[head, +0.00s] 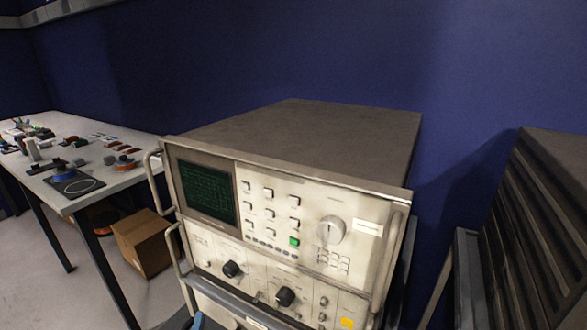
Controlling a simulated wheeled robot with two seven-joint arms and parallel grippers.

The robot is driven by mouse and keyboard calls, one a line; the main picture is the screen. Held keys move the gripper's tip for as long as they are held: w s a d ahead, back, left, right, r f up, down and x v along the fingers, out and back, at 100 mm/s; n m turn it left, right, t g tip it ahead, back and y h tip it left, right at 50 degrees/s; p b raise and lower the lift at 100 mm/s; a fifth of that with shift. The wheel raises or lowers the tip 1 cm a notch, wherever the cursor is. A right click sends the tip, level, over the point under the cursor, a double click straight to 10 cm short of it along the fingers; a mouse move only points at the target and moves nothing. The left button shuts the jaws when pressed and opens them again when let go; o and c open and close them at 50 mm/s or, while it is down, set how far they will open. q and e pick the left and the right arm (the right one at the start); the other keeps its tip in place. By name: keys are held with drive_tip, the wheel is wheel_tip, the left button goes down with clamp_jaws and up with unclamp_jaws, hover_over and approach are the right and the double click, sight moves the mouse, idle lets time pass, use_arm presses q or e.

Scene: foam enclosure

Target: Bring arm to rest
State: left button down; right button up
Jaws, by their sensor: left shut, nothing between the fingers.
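Only a small blue piece of my left gripper (198,321) shows at the bottom edge of the head view, in front of the lower part of a beige instrument (230,264). The gripper is shut with nothing in it, and the rest of it is below the frame. I cannot tell if it touches the instrument. My right gripper is not in view. The instrument has a dark green screen (206,191), several square buttons, one green button (294,241), a large grey dial (331,230) and black knobs (285,296).
A white table (108,170) with several small parts stands at the left. A cardboard box (142,243) is on the floor beneath it. A dark slatted panel (545,225) leans at the right. The blue wall (300,50) is close behind the instrument. Metal handles jut from its front.

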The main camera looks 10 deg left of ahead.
use_arm(q)
drive_tip(key=s+d+f+m+g+h, duration=0.2)
drive_tip(key=s+d+f+m+g, duration=0.4)
drive_tip(key=f, duration=0.5)
drive_tip(key=s+d+f+m+g+h, duration=0.1)
drive_tip(key=s+f+m+g+h, duration=0.15)
drive_tip(key=s+f+m, duration=0.8)
drive_tip(key=s+f+m+g, duration=0.4)
drive_tip(key=s, duration=0.5)
drive_tip(key=s+f+m+g+p, duration=0.1)
drive_tip(key=s+f+m+g, duration=0.3)
drive_tip(key=s, duration=0.6)
drive_tip(key=shift+s+f, duration=0.2)
drive_tip(key=shift+f, duration=0.25)
drive_tip(key=shift+a+y, duration=0.1)
drive_tip(key=shift+y, duration=0.15)
